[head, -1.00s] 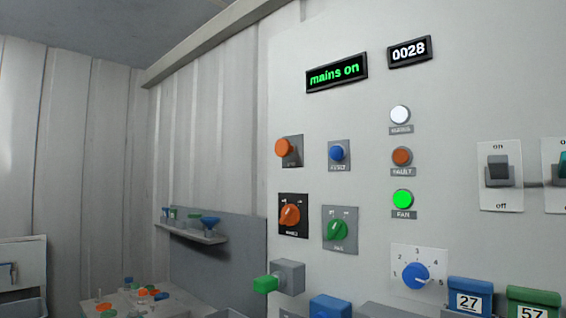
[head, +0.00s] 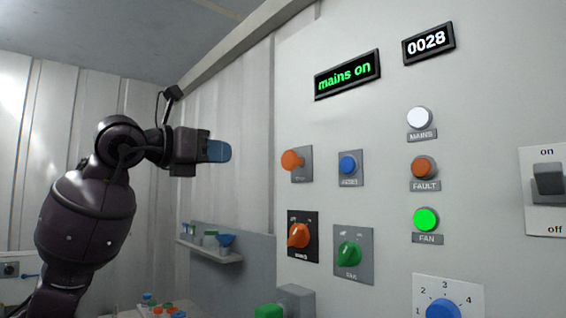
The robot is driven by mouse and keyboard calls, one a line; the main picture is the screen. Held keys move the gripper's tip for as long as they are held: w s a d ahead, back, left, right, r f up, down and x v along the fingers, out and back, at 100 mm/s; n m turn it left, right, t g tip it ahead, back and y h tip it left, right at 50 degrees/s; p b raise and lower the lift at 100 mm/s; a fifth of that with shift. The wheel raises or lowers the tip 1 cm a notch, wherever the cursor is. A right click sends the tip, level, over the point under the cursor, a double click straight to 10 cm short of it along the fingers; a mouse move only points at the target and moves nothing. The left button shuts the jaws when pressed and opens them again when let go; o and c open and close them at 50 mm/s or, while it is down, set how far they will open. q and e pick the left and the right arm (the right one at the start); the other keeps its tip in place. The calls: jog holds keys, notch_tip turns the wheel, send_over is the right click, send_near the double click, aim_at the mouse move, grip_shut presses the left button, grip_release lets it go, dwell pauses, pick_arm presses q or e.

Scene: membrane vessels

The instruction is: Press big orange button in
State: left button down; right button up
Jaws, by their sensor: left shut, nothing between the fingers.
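The big orange button (head: 292,160) sticks out from a grey plate on the upper left of the wall panel (head: 385,120). The label under it is too small to read. My left gripper (head: 226,151) is shut and empty, its blue fingertips pointing right toward the panel. In the picture it is left of the orange button and slightly above it, with a visible gap between them. My right gripper is not in view.
A blue button (head: 348,165) sits right of the orange one. Below are an orange rotary knob (head: 298,235) and a green one (head: 349,254). A display (head: 347,74) reads "mains on". The green FAN lamp (head: 426,219) is lit. A small shelf (head: 212,253) holds items on the left.

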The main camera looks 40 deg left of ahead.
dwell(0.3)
pick_arm(q)
send_near(287, 161)
jog(key=w, duration=0.5)
jog(key=shift+w+d+r, duration=0.15)
jog(key=shift+w+d, duration=0.05)
jog(key=shift+w, duration=0.05)
jog(key=shift+w+d, duration=0.1)
jog(key=shift+w, duration=0.9)
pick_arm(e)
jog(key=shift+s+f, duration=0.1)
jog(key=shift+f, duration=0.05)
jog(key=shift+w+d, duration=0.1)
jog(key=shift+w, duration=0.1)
